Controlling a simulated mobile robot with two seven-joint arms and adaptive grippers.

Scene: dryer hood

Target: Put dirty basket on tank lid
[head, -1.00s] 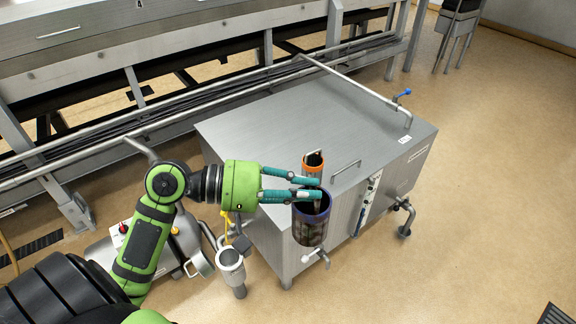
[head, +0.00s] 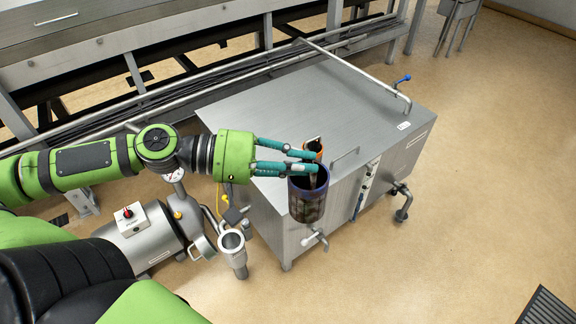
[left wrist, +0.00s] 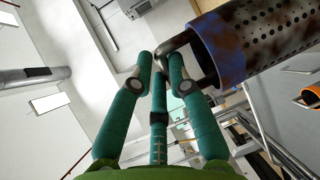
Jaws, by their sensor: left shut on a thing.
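My left gripper (head: 316,160) is shut on the handle of the dirty basket. The dirty basket (head: 307,204) has a blue rim and a dark, stained wall. It hangs upright in front of the tank's near edge in the head view. In the left wrist view the basket (left wrist: 262,42) shows its perforated, rust-stained side, with the handle between the fingertips (left wrist: 160,75). The tank lid (head: 290,105) is a broad, flat grey metal top. I cannot tell the basket's exact height over it. My right gripper is not in view.
An orange-rimmed basket (head: 315,146) shows behind the dirty one, partly hidden. The lid's middle is clear.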

